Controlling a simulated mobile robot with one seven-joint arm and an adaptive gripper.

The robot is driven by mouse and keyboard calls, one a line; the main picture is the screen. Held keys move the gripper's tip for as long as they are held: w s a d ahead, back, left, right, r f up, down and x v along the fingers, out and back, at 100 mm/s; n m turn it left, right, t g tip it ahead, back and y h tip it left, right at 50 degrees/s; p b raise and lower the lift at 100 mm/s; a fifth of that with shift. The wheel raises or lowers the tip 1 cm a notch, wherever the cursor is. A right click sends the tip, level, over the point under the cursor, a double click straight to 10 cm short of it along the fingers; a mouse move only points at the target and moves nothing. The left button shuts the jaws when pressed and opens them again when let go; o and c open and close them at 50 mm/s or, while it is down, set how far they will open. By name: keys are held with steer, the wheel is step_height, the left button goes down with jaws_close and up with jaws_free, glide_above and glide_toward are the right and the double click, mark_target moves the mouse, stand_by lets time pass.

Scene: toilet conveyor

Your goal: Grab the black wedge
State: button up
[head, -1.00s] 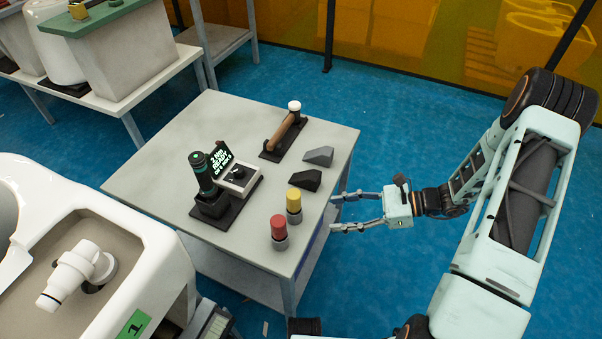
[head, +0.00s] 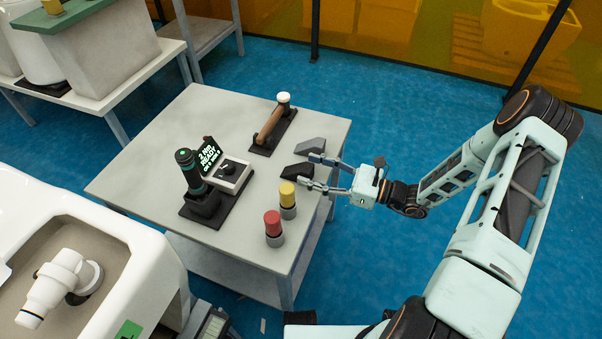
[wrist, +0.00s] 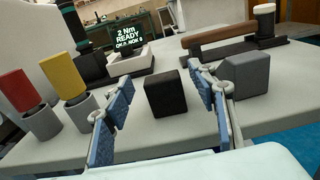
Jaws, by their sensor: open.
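The black wedge (head: 294,171) lies on the grey table (head: 150,165) near its right edge. In the wrist view the black wedge (wrist: 166,93) stands between my two open fingers, a little beyond their tips, and I see no contact. A grey wedge (head: 310,146) lies just behind it; in the wrist view the grey wedge (wrist: 246,74) is right of the right finger and partly hidden by it. My gripper (head: 308,170) is open and empty at the table's right edge, its fingers pointing left toward the black wedge.
A red-topped cylinder (head: 273,226) and a yellow-topped cylinder (head: 288,196) stand near the front finger. A screwdriver unit with a display (head: 208,156) stands left of the wedge. A wooden-handled mallet (head: 270,124) lies behind. A toilet (head: 90,250) is at left.

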mark_target(301, 167)
steer(key=x, duration=0.3)
steer(key=shift+w+a+f, duration=0.15)
steer(key=shift+w+a, duration=0.05)
steer(key=shift+a, duration=0.05)
